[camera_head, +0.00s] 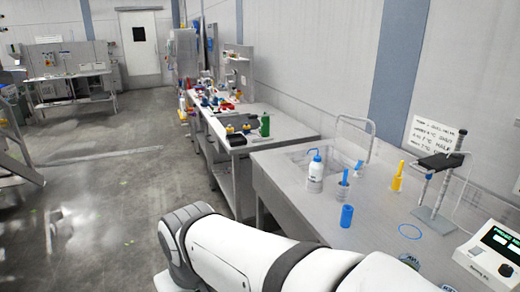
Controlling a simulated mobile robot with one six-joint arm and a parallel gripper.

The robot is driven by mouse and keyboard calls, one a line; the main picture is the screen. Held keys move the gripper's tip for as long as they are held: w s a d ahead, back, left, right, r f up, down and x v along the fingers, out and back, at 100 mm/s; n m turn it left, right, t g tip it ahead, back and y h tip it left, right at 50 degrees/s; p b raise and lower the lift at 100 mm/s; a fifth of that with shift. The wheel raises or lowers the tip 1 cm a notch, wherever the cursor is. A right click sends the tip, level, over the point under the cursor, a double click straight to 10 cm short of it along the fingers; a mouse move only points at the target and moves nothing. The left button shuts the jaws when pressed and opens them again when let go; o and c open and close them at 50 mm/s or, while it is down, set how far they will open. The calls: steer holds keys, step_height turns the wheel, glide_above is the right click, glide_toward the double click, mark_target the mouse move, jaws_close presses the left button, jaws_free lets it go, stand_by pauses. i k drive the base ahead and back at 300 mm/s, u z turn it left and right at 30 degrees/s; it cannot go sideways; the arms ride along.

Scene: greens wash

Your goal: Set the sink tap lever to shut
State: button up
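The sink (300,156) is set into the grey bench at the middle right of the head view. Its tap (372,135) is a pale curved spout arching over the back of the basin. A small blue part (359,165) near the foot of the tap may be its lever; it is too small to tell its setting. A white wash bottle with a blue top (315,175) stands in front and hides part of the sink. My white arm crosses the bottom of the view, and my gripper does not show.
On the bench (380,225) stand a blue cylinder (347,216), a blue-handled item (343,180), a yellow item (397,178), a blue ring (410,231), a stand with a black top (440,162) and a device with a green display (492,252). A cluttered bench (285,125) lies beyond. Floor at left is open.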

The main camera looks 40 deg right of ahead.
mark_target(360, 161)
steer(key=u, duration=0.05)
steer(key=i, duration=2.55)
steer(key=z, duration=3.65)
steer(key=i, duration=1.2)
steer(key=u, duration=0.05)
